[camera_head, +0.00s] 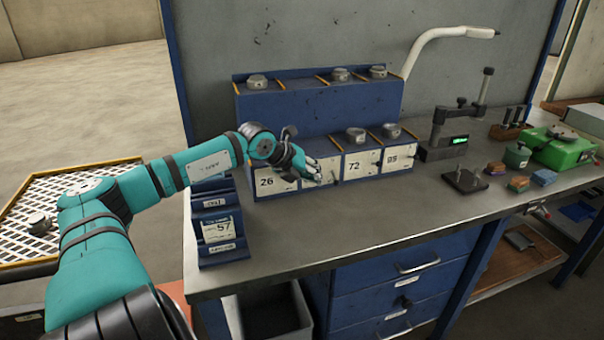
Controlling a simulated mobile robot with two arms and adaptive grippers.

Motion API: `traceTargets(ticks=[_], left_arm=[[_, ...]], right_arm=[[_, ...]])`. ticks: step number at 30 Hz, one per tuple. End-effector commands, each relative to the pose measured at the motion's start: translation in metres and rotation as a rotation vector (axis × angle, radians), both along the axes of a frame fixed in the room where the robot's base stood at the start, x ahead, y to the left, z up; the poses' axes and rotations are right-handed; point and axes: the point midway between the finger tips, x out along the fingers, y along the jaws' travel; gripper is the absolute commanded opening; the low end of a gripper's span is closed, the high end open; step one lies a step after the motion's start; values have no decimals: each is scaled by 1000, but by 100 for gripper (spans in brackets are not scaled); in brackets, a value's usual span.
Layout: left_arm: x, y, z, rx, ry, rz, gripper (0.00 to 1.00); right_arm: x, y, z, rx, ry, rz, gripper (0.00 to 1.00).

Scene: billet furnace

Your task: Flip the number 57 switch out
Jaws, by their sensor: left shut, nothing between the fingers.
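A blue unit (320,102) stands on the bench, with white numbered panels along its lower front. I read 26 (266,182), 72 (354,166) and 85 (392,157). The panel between 26 and 72 is mostly covered by my left gripper (316,175), so its number cannot be read. My left gripper is shut and empty, its fingertips at that panel; I cannot tell whether they touch it. The number 57 shows on a card (217,230) in a small blue rack (222,254) at the bench's left end. Switch positions are too small to tell. My right gripper is not in view.
Round grey metal pieces (257,81) sit on the unit's ledges. To the right are a stand with a green display (459,140), a dark plate with pegs (465,181), small coloured blocks (518,184) and a green scale (563,151). The bench front (380,220) is clear.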

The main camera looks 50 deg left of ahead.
Motion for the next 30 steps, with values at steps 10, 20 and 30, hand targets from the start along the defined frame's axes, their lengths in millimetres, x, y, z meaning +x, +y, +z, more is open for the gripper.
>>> traceTargets(ticks=[10,20,30], left_arm=[[-19,-12,14,-8,-3,-12,0],[-47,-16,31,1,0,-7,0],[-51,-16,34,4,0,-6,0]], right_arm=[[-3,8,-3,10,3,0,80],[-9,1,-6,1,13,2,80],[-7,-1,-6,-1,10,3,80]])
